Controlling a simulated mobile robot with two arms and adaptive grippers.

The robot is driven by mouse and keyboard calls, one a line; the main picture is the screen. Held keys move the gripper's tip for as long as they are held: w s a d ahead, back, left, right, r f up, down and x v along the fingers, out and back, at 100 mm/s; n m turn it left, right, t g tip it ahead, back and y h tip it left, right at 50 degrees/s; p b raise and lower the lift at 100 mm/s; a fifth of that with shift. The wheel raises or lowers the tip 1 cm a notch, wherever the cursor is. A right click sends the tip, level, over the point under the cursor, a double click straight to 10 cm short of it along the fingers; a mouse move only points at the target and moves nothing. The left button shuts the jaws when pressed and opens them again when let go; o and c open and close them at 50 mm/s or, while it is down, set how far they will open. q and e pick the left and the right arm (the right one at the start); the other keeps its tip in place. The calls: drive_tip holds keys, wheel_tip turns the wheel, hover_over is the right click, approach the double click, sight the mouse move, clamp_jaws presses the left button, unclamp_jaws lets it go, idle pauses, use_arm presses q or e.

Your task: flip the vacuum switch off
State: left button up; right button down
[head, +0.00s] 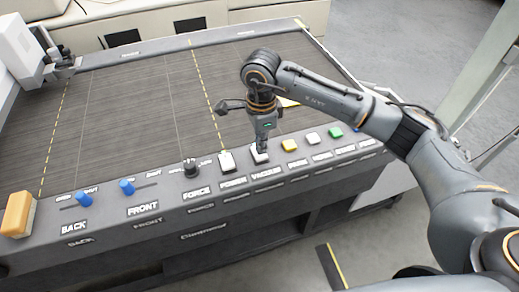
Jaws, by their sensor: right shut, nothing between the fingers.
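The vacuum switch (256,157) is a small white-faced switch on the sloped front control panel, above the VACUUM label. My right gripper (264,149) points down at it with shut, empty fingers. The fingertips overlap the switch in the picture and hide part of it. I cannot tell whether they touch it or which way the switch is set. My left gripper is not in view.
Close on the left is the power switch (227,161); on the right are a yellow button (289,145), a white button (312,139) and a green button (335,133). Farther left are the force knob (190,167) and blue sliders (127,187). The dark cutting bed (130,100) lies behind.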

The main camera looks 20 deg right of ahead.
sight(261, 156)
drive_tip(key=shift+f+b, duration=1.05)
drive_tip(key=shift+f, duration=0.05)
idle(0.6)
drive_tip(key=shift+r, duration=0.15)
drive_tip(key=shift+r+p, duration=1.55)
drive_tip(key=shift+r, duration=1.9)
drive_tip(key=shift+f, duration=0.1)
